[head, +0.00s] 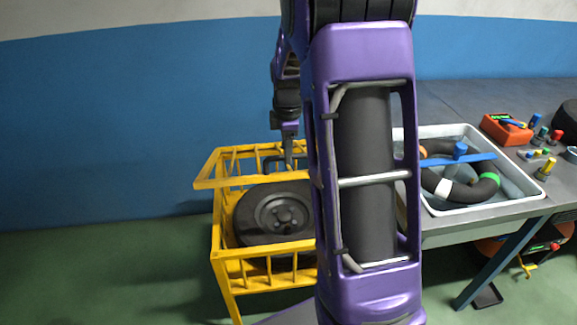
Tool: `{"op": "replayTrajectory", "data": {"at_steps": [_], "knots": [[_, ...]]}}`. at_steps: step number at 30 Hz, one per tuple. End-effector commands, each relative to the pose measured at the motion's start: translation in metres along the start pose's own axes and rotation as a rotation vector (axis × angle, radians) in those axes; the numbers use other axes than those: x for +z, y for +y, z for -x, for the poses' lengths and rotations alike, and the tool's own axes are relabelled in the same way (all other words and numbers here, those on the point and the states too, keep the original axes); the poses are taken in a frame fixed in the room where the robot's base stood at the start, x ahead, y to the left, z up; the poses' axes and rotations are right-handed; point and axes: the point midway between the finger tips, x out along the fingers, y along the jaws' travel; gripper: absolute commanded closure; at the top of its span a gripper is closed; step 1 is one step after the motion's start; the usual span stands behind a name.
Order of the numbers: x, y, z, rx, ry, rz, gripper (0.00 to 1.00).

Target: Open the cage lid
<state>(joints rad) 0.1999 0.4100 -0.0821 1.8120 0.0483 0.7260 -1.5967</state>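The yellow cage (265,247) stands left of the table, and its right part is hidden behind my purple arm. A black wheel (283,215) sits inside it, seen through the open space at the front and top. The cage lid, a yellow barred frame (230,183), lies across the upper back of the cage and sticks out past its left side. Its exact angle is unclear. My gripper (288,160) points down at the lid's bars near the back middle. It is small and partly hidden, so I cannot tell whether its fingers touch or hold a bar.
A grey table (440,100) stands on the right, with a white tray (478,203) holding black hoses and a blue bar. An orange box (507,130) and several small coloured parts lie beside it. The blue wall (130,130) is behind; green floor is clear at left.

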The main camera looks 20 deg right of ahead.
Motion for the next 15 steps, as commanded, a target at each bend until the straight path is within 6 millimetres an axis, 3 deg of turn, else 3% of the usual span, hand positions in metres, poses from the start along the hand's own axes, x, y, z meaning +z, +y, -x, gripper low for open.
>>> {"op": "replayTrajectory", "data": {"at_steps": [6,15], "knots": [[0.0,-0.019,-0.022,0.002,0.0,0.002,0.5],[0.0,-0.026,-0.03,0.004,0.0,0.001,0.5]]}}
